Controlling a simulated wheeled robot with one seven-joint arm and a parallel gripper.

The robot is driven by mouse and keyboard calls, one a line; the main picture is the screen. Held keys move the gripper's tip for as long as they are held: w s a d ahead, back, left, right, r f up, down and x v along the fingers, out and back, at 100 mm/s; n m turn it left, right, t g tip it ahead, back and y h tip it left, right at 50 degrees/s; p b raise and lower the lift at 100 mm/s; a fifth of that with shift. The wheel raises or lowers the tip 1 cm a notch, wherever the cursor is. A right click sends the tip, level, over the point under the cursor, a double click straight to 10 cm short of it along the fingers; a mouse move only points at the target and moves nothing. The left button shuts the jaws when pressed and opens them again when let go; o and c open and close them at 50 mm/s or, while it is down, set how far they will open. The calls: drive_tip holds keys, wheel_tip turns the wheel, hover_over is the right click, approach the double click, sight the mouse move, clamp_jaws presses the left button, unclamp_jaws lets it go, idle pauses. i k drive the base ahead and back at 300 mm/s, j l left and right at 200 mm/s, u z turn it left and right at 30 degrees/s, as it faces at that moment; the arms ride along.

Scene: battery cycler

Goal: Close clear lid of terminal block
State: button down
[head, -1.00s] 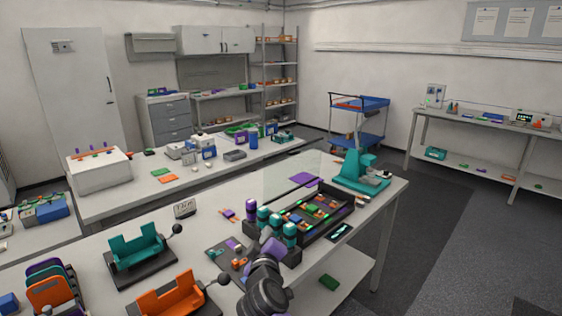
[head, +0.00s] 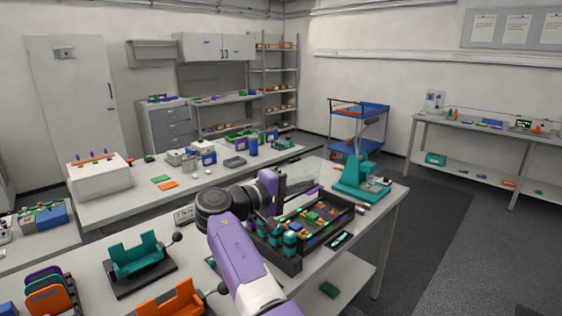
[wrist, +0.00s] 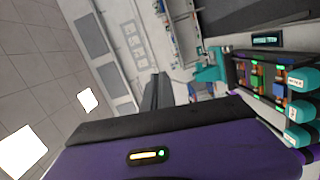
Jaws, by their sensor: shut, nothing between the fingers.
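The terminal block (head: 345,222) is a dark open box on the near bench, with rows of orange, green and blue parts inside. Several teal-capped posts stand at its near left end. Its clear lid (head: 308,168) shows only as a faint pale panel, raised at the box's far left side and partly hidden behind my gripper. My gripper (head: 309,186) is shut and empty, held above the box's far left side and pointing right. In the wrist view its dark fingers (wrist: 158,88) are together, and the box (wrist: 236,75) lies to their right. I cannot tell whether gripper and lid touch.
A teal press-like device (head: 360,180) stands just beyond the box on the right. A teal cradle (head: 138,255) and an orange cradle (head: 175,300) are at the left, each with a black knob. Open floor lies right of the bench.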

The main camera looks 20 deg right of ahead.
sight(294, 158)
drive_tip(key=i, duration=1.5)
